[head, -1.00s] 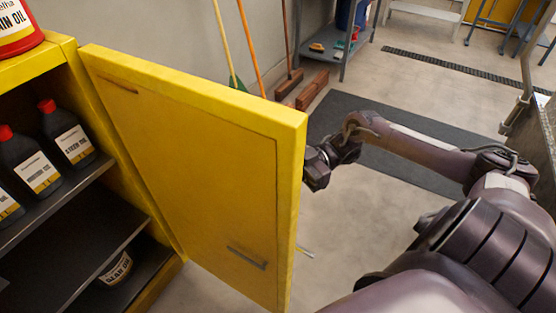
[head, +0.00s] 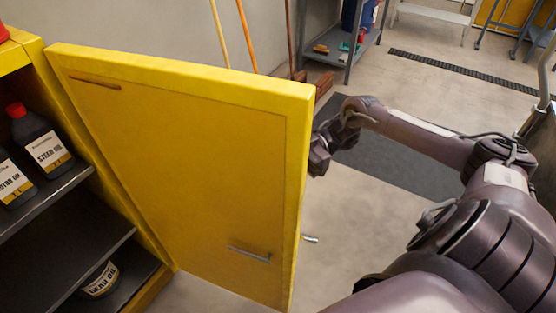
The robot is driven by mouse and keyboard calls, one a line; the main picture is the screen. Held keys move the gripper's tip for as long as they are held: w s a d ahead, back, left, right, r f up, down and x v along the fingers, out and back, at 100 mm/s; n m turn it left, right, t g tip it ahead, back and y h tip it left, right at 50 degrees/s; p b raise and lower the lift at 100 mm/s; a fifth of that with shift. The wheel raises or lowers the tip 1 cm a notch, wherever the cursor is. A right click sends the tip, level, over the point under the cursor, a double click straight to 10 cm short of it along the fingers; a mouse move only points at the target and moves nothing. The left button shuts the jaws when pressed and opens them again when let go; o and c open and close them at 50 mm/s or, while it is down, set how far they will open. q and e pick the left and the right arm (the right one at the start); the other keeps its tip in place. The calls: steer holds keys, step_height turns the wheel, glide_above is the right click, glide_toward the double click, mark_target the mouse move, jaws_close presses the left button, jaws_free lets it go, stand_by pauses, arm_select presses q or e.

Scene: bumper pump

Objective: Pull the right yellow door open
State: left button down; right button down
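The right yellow door (head: 185,170) stands swung open from the yellow cabinet (head: 150,232), with its inner face toward me. Its hinge edge is at the cabinet's right side. My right arm reaches in from the right, and the wrist end of my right gripper (head: 322,152) is at the door's free edge, on the outer side. The door hides the fingers, so I cannot tell if they touch or hold it. My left gripper is out of view.
Black oil bottles (head: 40,140) stand on the cabinet's upper shelf, and a tub (head: 101,281) is on the lower one. A dark mat (head: 400,160) lies on the floor behind my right arm. A grey shelf rack (head: 357,42) and brooms stand behind the door.

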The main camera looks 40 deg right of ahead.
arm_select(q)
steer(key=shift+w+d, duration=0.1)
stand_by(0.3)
arm_select(e)
steer(key=c, duration=1.5)
jaws_free()
steer(key=shift+w, duration=0.1)
steer(key=shift+c, duration=0.2)
